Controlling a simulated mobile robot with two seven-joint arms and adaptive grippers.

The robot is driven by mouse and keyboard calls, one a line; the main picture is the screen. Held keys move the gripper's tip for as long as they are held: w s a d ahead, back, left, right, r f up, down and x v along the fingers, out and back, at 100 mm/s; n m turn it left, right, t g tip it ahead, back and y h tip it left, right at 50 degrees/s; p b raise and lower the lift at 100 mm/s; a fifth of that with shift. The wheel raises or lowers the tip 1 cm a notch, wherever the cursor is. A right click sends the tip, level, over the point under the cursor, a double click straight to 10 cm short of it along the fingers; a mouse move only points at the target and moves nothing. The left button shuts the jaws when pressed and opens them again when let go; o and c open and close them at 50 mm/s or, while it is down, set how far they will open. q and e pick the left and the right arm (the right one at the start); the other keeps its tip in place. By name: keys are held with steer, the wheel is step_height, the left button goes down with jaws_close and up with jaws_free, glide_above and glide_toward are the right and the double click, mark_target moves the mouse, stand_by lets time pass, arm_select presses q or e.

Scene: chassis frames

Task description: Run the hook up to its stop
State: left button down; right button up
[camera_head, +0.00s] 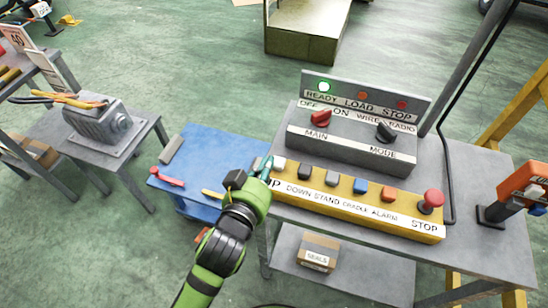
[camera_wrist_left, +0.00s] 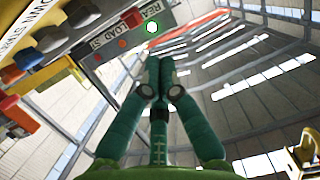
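A yellow button panel (camera_head: 350,211) lies along the front of a grey bench, with labels running from UP through DOWN, STAND, CRADLE and ALARM to STOP. The pale UP button (camera_head: 279,163) is at its left end, with its label partly covered by my gripper. My left gripper (camera_head: 264,168) is just left of the UP button, fingers together and empty; I cannot tell whether it touches. Its closed fingers (camera_wrist_left: 160,72) also show in the left wrist view. The READY lamp (camera_head: 325,86) glows green. The hook is not in view. My right gripper is not in view.
A grey switch box (camera_head: 345,143) with MAIN and MODE knobs stands behind the panel. A red mushroom STOP button (camera_head: 431,200) is at the panel's right end. A blue table (camera_head: 215,150) with tools is left of the bench. A SEALS box (camera_head: 318,252) sits on the lower shelf.

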arm_select(q)
steer(key=p, duration=0.1)
glide_above(278, 163)
steer(key=s, duration=0.2)
steer(key=shift+w+a+f, duration=0.25)
steer(key=shift+a+f, duration=0.2)
steer(key=shift+f, duration=0.05)
step_height(278, 163, down, 4)
steer(key=shift+r, duration=0.2)
steer(key=shift+f, duration=0.4)
steer(key=shift+f, duration=0.1)
